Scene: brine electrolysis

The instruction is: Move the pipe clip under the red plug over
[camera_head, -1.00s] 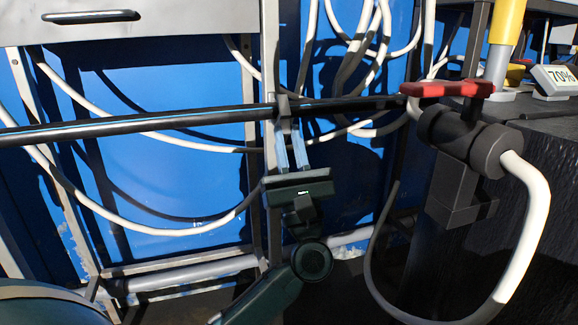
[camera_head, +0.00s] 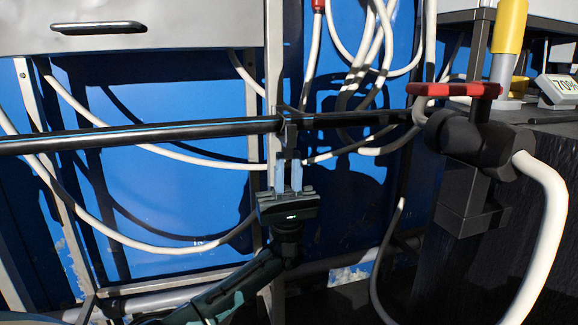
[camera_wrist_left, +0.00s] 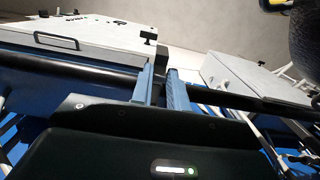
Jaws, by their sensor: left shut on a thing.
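A dark pipe clip (camera_head: 288,128) sits on the long black pipe (camera_head: 140,136), near the middle of the head view. My left gripper (camera_head: 289,164) reaches up from below, its two blue fingers upright and shut on the lower part of the clip. In the left wrist view the fingers (camera_wrist_left: 160,82) rise to the pipe (camera_wrist_left: 90,75), and the grasped part is mostly hidden between them. A red plug (camera_head: 318,5) on a white cable shows at the top edge, above and slightly right of the clip. My right gripper is not in view.
A valve with a red handle (camera_head: 453,90) and a thick white hose (camera_head: 546,225) stands to the right. White cables loop in front of the blue panel (camera_head: 170,205). A grey drawer (camera_head: 190,30) overhangs the pipe at upper left.

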